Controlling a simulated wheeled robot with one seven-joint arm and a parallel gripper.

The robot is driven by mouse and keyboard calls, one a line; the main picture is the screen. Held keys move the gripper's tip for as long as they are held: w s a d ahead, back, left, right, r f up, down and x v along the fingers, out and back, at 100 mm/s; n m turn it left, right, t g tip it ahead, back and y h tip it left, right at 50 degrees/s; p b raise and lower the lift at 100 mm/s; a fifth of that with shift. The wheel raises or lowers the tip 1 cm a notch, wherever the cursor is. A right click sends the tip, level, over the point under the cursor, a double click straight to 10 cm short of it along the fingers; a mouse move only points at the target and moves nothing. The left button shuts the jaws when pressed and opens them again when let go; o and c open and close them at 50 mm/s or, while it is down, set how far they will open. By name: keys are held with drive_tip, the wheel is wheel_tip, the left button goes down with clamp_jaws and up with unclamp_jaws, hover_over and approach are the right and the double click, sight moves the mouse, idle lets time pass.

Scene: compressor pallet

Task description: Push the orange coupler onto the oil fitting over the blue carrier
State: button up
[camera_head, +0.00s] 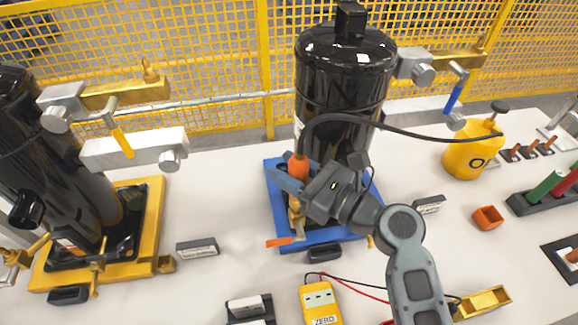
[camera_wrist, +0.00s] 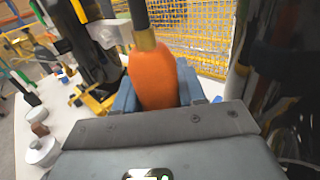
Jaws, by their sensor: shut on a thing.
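The orange coupler (camera_head: 298,167) is at the end of a black hose. My gripper (camera_head: 294,176) is shut on it, above the left side of the blue carrier (camera_head: 280,222). In the wrist view the coupler (camera_wrist: 153,78) stands between the blue fingers, with a brass collar and the hose at its top. A brass oil fitting (camera_head: 296,215) shows below my gripper, over the carrier. Whether the coupler touches the fitting is hidden by my gripper. A black compressor (camera_head: 345,85) stands on the blue carrier.
A second black compressor stands on a yellow carrier (camera_head: 155,225) at the left. The hose (camera_head: 420,127) runs right to a yellow canister (camera_head: 468,155). A yellow meter (camera_head: 320,303) with leads lies in front.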

drive_tip(key=shift+f+b, duration=0.55)
drive_tip(key=shift+f, duration=0.45)
drive_tip(key=o, duration=1.3)
drive_tip(key=v, duration=0.7)
drive_tip(key=shift+s+d+b, duration=0.2)
drive_tip(key=shift+d+b, duration=0.15)
drive_tip(key=shift+b, duration=0.1)
